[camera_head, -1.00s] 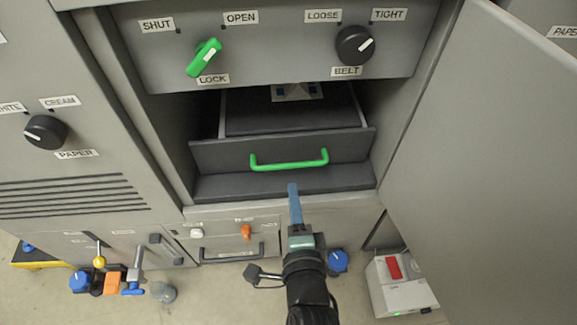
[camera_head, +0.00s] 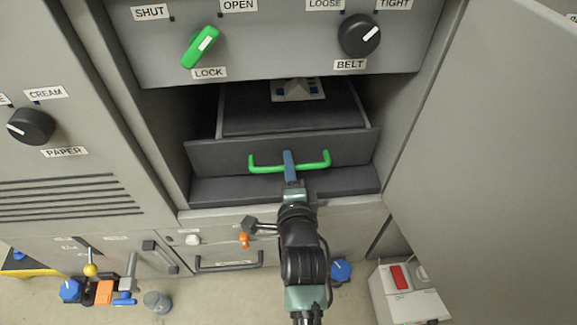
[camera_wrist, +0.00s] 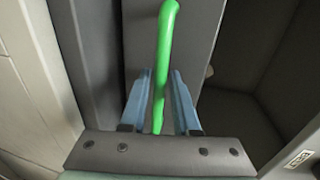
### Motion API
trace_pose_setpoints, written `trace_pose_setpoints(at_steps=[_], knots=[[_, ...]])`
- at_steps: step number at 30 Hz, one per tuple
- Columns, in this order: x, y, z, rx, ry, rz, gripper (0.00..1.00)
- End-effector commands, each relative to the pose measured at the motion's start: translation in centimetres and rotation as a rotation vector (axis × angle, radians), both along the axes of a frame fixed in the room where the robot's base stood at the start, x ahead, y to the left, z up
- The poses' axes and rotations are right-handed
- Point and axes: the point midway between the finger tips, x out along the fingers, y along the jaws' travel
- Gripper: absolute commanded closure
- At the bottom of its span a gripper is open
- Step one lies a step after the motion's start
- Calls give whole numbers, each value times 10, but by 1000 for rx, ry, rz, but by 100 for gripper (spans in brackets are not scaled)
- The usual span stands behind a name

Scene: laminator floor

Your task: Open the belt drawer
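The drawer has a dark grey front panel (camera_head: 215,157) inside the open cabinet bay, with a green bar handle (camera_head: 318,163) across it. The top of the drawer body (camera_head: 290,118) shows behind the panel. My gripper (camera_head: 288,154) is at the middle of the handle, its blue fingers hiding part of the bar. In the wrist view, the green handle (camera_wrist: 166,50) runs between the two fingers of my gripper (camera_wrist: 160,74). The fingers stand apart, with gaps beside the bar, so they are not closed on it.
Above the bay are a green knob (camera_head: 200,46), pointing towards OPEN, and a black BELT knob (camera_head: 359,36). An open grey door (camera_head: 490,150) stands on the right. A lower panel (camera_head: 225,250) with a dark handle lies below the bay.

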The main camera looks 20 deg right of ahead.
Motion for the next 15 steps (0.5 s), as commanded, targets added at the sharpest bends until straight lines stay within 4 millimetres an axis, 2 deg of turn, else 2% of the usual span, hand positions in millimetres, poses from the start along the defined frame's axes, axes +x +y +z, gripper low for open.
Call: trace_pose_setpoints(at_steps=[1, 6, 15], knots=[[0, 0, 0, 0, 0, 0, 70], [0, 0, 0, 0, 0, 0, 100], [0, 0, 0, -1, 0, 0, 100]])
